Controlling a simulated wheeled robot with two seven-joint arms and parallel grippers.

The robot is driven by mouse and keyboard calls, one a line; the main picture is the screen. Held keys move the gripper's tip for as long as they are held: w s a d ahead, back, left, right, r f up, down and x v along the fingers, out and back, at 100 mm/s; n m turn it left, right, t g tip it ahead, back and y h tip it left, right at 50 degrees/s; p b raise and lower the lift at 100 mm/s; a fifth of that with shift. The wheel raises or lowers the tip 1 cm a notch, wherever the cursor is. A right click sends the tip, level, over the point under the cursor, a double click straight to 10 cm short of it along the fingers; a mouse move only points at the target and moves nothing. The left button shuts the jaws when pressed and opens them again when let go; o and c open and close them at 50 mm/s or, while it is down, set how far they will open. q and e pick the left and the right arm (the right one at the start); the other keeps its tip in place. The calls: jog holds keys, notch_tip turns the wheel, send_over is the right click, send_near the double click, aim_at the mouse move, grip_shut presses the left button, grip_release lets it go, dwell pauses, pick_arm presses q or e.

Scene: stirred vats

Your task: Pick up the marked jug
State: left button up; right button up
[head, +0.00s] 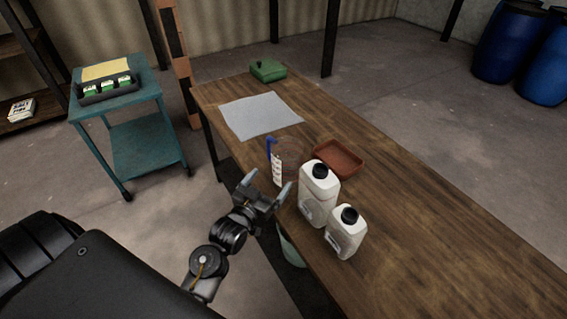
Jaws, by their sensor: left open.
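The marked jug (278,168) is clear, with a blue handle and white markings on its side. It stands upright near the wooden table's left edge, and its clear body is hard to make out. My left gripper (267,183) is open and empty, with its fingers towards the jug, just in front of it in the picture. I cannot tell whether a finger touches the jug. My right gripper is not in view.
Two white bottles with black caps, a larger one (319,188) and a smaller one (346,230), stand close right of the jug. A reddish-brown tray (340,158) lies behind them. A grey cloth (260,115) and green container (268,70) are farther back. The wooden table (430,235) is clear at right.

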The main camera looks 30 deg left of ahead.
aim_at(280, 167)
pick_arm(q)
jog(key=w, duration=0.5)
jog(key=shift+w+p, duration=0.15)
jog(key=shift+p, duration=0.2)
jog(key=shift+w+r, duration=0.1)
jog(key=shift+w, duration=0.05)
jog(key=w+p, duration=0.1)
jog(key=w, duration=0.3)
jog(key=shift+w, duration=0.4)
jog(key=c, duration=0.7)
